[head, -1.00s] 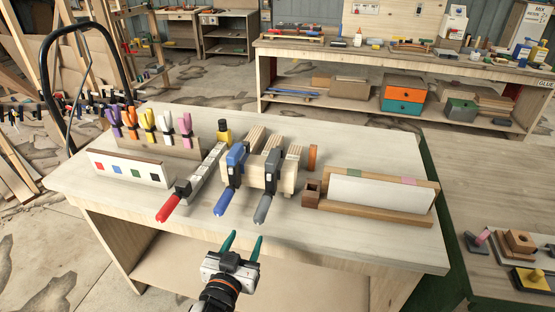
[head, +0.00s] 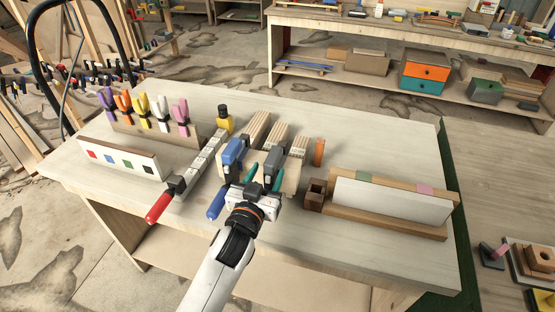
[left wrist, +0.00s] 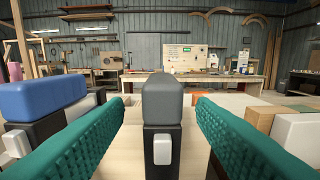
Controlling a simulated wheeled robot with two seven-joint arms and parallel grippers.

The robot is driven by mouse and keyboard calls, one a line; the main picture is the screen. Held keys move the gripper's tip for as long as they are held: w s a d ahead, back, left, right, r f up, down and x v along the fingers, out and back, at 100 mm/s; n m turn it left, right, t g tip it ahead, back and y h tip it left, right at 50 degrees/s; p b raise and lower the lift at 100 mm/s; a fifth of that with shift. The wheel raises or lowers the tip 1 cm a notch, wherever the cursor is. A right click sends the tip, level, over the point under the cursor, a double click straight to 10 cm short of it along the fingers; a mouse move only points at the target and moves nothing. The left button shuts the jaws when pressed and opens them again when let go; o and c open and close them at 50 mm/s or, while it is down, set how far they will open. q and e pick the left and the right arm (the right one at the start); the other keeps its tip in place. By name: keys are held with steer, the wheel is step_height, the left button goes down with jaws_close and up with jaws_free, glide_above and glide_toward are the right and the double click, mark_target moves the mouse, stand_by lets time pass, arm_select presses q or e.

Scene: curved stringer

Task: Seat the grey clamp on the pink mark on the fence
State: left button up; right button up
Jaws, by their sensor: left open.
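The grey clamp (head: 271,158) stands beside the blue clamp (head: 232,152) on a wooden block at the middle of the table. My left gripper (head: 263,176) is open, its teal fingers at the grey clamp. In the left wrist view the grey clamp (left wrist: 162,100) stands between the two fingers, with a gap on each side. Its handle is hidden behind my gripper in the head view. The fence (head: 390,198) lies to the right, with a pink mark (head: 425,189) and a green mark on its top edge. My right gripper is not in view.
The blue clamp (left wrist: 45,100) is close to the left finger. A red-handled bar clamp (head: 184,183) and a rack of coloured spring clamps (head: 146,128) are to the left. A small brown box (head: 315,195) stands at the fence's left end.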

mark_target(273, 161)
arm_select(q)
steer(key=shift+w+d, duration=0.1)
steer(key=shift+w, duration=0.25)
steer(key=shift+w+d+r, duration=0.1)
steer(key=shift+w+d, duration=0.05)
steer(key=shift+w, duration=0.2)
steer(key=p+x, duration=0.1)
steer(key=x, duration=0.2)
steer(key=shift+w+d+p, duration=0.1)
steer(key=shift+w+p, duration=0.05)
steer(key=shift+p, duration=0.2)
steer(key=shift+w+d, duration=0.2)
steer(key=shift+w, duration=0.25)
jaws_close()
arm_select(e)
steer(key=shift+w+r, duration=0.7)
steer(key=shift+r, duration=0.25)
